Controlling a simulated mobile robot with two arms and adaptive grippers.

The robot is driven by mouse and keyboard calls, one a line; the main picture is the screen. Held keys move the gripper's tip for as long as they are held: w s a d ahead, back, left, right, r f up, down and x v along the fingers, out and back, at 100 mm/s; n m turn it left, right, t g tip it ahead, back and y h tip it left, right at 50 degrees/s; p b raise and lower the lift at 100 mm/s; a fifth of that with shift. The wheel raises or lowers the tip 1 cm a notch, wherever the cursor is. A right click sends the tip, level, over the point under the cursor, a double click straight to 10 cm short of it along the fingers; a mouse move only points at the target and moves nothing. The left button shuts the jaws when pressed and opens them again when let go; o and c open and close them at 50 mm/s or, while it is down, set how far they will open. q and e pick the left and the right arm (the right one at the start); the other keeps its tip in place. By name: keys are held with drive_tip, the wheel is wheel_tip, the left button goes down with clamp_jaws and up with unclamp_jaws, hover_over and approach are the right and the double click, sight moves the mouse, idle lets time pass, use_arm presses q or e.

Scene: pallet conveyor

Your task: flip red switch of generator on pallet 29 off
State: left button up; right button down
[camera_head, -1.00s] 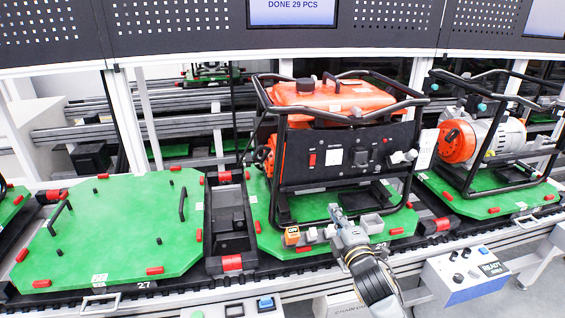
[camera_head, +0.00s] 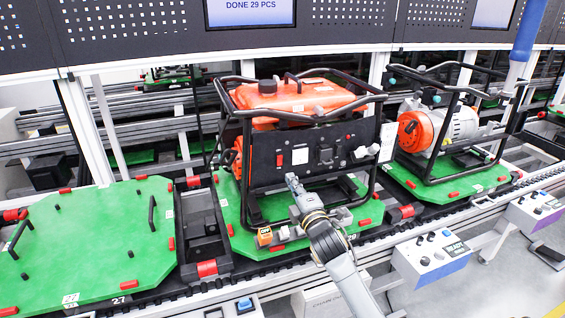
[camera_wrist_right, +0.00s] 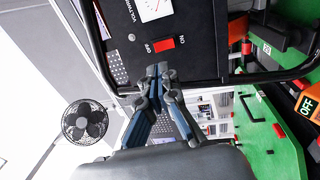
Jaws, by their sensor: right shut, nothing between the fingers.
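The generator with an orange tank (camera_head: 300,105) and black tube frame stands on the green pallet 29 (camera_head: 231,215). Its red switch (camera_head: 279,160) is on the left of the black front panel. In the right wrist view the red switch (camera_wrist_right: 163,44) lies between ON and OFF labels; I cannot tell which side is pressed. My right gripper (camera_head: 291,179) is shut and empty, in front of the panel, a little below and right of the switch. The right wrist view shows its fingertips (camera_wrist_right: 160,71) close to the switch, with a visible gap. My left gripper is not in view.
An orange OFF block (camera_head: 265,236) sits on the pallet's front edge. The empty pallet 27 (camera_head: 95,235) is at left. Another generator (camera_head: 437,128) stands at right. A control box (camera_head: 432,257) is at front right. Black frame tubes surround the panel.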

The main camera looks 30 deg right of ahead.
sight(280, 158)
drive_tip(key=p+x, duration=0.1)
drive_tip(key=x, duration=0.5)
drive_tip(key=shift+r, duration=0.15)
drive_tip(key=shift+p+x, duration=0.45)
drive_tip(key=shift+x, duration=0.4)
drive_tip(key=r+g+p, duration=0.1)
drive_tip(key=p, duration=0.2)
drive_tip(key=shift+w+r, duration=0.15)
drive_tip(key=shift+w, duration=0.1)
drive_tip(key=shift+f, duration=0.35)
